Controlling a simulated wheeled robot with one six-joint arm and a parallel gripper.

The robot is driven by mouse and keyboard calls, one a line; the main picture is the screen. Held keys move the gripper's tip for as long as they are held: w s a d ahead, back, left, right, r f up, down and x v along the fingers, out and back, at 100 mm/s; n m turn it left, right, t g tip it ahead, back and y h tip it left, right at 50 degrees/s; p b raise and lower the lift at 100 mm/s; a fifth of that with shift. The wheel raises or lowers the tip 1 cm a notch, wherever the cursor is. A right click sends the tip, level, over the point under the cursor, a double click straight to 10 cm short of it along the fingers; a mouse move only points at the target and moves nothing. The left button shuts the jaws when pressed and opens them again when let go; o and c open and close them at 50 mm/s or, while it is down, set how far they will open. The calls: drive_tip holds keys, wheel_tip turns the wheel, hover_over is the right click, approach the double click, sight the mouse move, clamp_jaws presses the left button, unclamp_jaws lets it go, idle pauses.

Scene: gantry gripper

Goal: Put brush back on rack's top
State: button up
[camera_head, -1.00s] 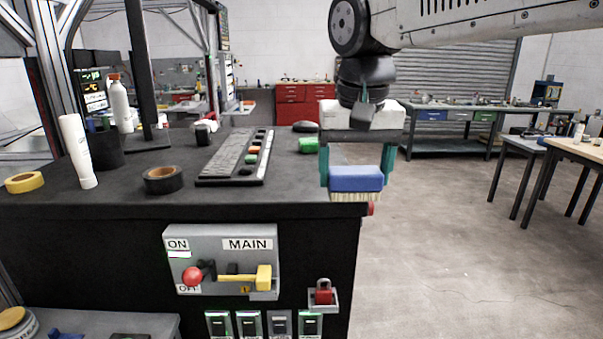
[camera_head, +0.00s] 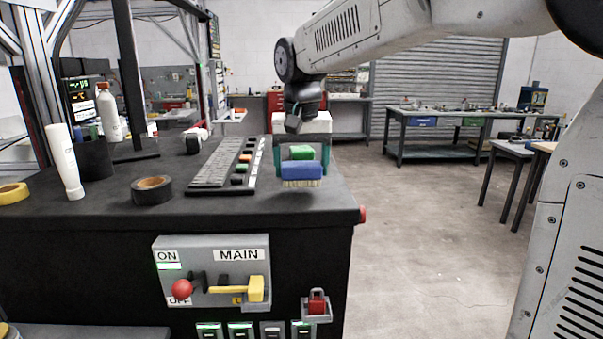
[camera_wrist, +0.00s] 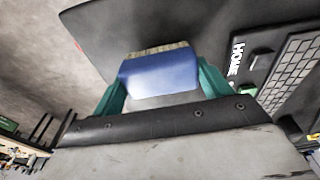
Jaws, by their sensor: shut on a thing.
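The blue brush (camera_head: 301,170) with pale bristles is between the teal fingers of my gripper (camera_head: 302,164), which is shut on it. Its bristles point down. The brush is over the right part of the black cabinet top (camera_head: 240,208), which I take as the rack's top. I cannot tell whether the bristles touch it. In the wrist view the blue back of the brush (camera_wrist: 160,77) shows between the fingers, with the dark top (camera_wrist: 95,25) beneath.
A green block (camera_head: 302,152) shows just behind the brush. A keyboard (camera_head: 228,165) lies to the left, with a black tape roll (camera_head: 151,190) and white bottle (camera_head: 65,165) farther left. The cabinet's right edge drops to open floor. The front right of the top is clear.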

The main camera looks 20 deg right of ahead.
sight(302, 166)
drive_tip(key=shift+f, duration=1.1)
drive_tip(key=o, duration=0.9)
drive_tip(key=shift+o, duration=0.2)
drive_tip(key=r, duration=0.4)
drive_tip(key=s+r, duration=0.1)
drive_tip(key=r, duration=0.7)
drive_tip(key=shift+s+a, duration=0.3)
drive_tip(key=s+d+f+n, duration=0.1)
drive_tip(key=s+d+f, duration=0.1)
drive_tip(key=s+f, duration=0.7)
drive_tip(key=s+d+f+n, duration=0.1)
drive_tip(key=s+f+n, duration=0.1)
drive_tip(key=s+f, duration=0.8)
drive_tip(key=s, duration=0.9)
drive_tip(key=shift+s+d+f+n+y, duration=0.2)
drive_tip(key=shift+d+f+n+y, duration=0.1)
drive_tip(key=shift+d, duration=0.05)
